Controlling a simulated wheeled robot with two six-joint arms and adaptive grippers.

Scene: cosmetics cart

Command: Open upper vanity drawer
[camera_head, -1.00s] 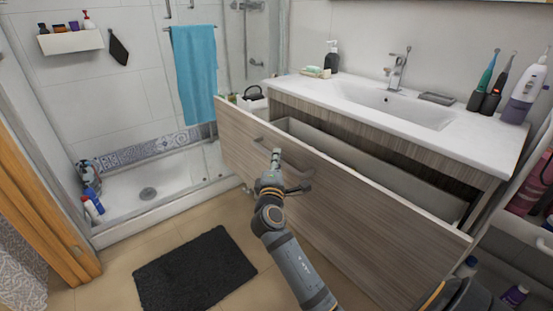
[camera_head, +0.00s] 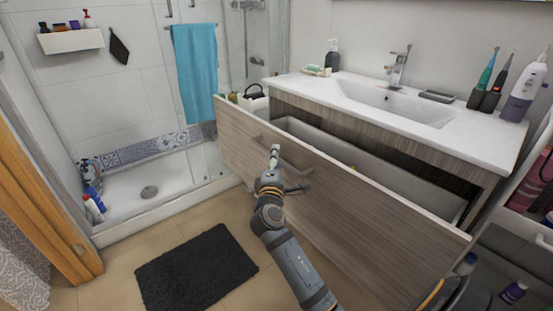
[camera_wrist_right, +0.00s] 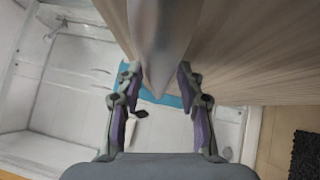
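The upper vanity drawer (camera_head: 360,215), with a wood-grain front, stands pulled well out from under the white sink top, and its grey inside shows. Its bar handle (camera_head: 296,163) is on the left part of the front. My right gripper (camera_head: 289,169) is at this handle, its two fingers spread apart. In the right wrist view the grey metal handle (camera_wrist_right: 163,40) reaches down between the purple-padded fingers (camera_wrist_right: 158,78). I cannot tell whether the pads touch it. My left gripper is out of view.
A dark mat (camera_head: 196,268) lies on the floor at left of my right arm. The shower tray (camera_head: 150,205) is at the far left. A sink (camera_head: 395,103) with toothbrushes and a soap bottle is above the drawer. A shelf cart stands at right.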

